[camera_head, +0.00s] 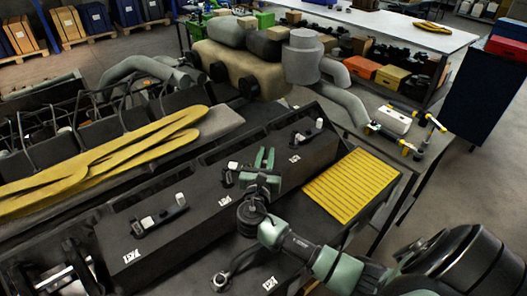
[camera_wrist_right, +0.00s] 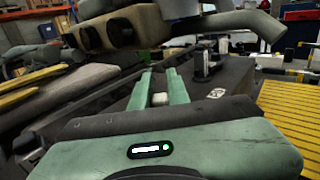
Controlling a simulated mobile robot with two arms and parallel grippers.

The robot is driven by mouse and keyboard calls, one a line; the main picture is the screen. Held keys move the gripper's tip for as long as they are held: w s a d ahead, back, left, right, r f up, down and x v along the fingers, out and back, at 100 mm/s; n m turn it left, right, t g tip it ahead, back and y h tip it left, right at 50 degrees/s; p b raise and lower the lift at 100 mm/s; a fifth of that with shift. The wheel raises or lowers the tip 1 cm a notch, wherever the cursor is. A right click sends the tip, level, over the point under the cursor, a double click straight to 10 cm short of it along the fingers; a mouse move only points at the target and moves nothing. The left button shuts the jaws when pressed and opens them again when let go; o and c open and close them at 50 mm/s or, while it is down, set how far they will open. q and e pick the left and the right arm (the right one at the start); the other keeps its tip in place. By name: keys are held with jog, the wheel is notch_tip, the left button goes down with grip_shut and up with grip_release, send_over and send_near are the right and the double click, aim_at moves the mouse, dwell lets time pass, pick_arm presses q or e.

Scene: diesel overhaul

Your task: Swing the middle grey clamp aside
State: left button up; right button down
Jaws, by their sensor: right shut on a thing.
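The middle grey clamp is mostly hidden behind my right gripper; its pale end (camera_head: 233,165) shows just left of the gripper on the long dark engine block (camera_head: 210,215). My right gripper (camera_head: 264,157) is over the block with its green fingers close together. In the wrist view, the right gripper's fingers (camera_wrist_right: 160,82) lie either side of a pale piece of the middle grey clamp (camera_wrist_right: 160,99), shut on it. Two similar clamps stand on the block, one to the left (camera_head: 160,215) and one to the right (camera_head: 308,131). My left gripper is not in view.
A yellow ribbed mat (camera_head: 353,186) lies right of the block. Long yellow strips (camera_head: 110,160) lie to the left. A tan engine body with grey pipes (camera_head: 240,68) stands behind.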

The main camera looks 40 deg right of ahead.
jog(key=shift+s+a+m+g+h, duration=0.15)
jog(key=shift+s+m+g+h, duration=0.2)
jog(key=shift+m+g+h, duration=0.45)
jog(key=shift+s+a+m+g+h, duration=0.25)
jog(key=shift+m+g+h, duration=0.3)
jog(key=shift+g, duration=0.45)
jog(key=shift+s+a+m+g+h, duration=0.1)
jog(key=shift+s+m+g+h, duration=0.4)
jog(key=shift+m+g, duration=0.35)
jog(key=c, duration=1.4)
grip_release()
jog(key=shift+o, duration=0.2)
jog(key=shift+a, duration=0.1)
